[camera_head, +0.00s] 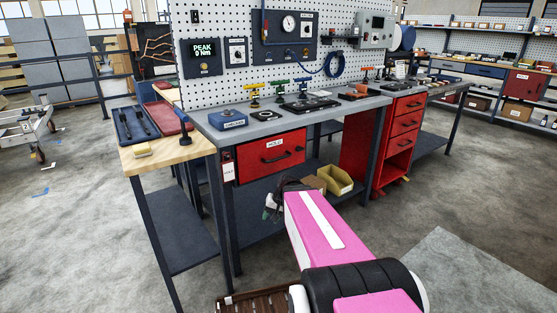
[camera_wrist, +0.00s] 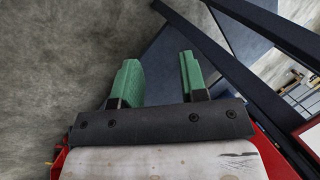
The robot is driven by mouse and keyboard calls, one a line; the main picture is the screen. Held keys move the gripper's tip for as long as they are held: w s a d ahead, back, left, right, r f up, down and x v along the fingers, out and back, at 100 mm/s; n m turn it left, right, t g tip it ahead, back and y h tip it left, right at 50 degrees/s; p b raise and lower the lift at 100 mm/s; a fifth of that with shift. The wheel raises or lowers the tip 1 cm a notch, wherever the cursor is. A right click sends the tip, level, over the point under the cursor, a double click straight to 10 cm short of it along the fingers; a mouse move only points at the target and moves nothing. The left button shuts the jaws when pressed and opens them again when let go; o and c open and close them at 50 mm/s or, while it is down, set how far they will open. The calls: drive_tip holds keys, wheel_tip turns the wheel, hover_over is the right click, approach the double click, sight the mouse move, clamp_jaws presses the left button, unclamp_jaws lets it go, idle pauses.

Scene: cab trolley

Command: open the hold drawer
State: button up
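The hold drawer (camera_head: 258,161) is a red front with a white HOLD label and a dark bar handle (camera_head: 283,157). It sits under the left part of the grey workbench top and looks shut. My gripper (camera_head: 270,208) is in front of the bench, below the drawer, partly hidden by my pink arm. The drawer handle cannot be made out in the wrist view.
A yellow bin (camera_head: 337,181) stands on the bench's lower shelf. A wooden-topped side table (camera_head: 170,151) adjoins the bench at left. A red drawer cabinet (camera_head: 402,135) stands at right. Dark frame bars (camera_wrist: 265,30) cross the wrist view's upper right.

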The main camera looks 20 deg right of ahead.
drive_tip(key=w+d+r+m+t+y, duration=0.35)
drive_tip(key=w+d+r, duration=0.25)
drive_tip(key=w, duration=0.3)
drive_tip(key=m+t+y, duration=0.3)
drive_tip(key=m+t, duration=0.1)
drive_tip(key=t, duration=0.2)
approach(279, 159)
drive_tip(key=shift+t, duration=0.25)
drive_tip(key=x, duration=1)
drive_tip(key=shift+w+f, duration=0.25)
drive_tip(key=shift+w, duration=0.1)
drive_tip(key=shift+c, duration=0.3)
clamp_jaws()
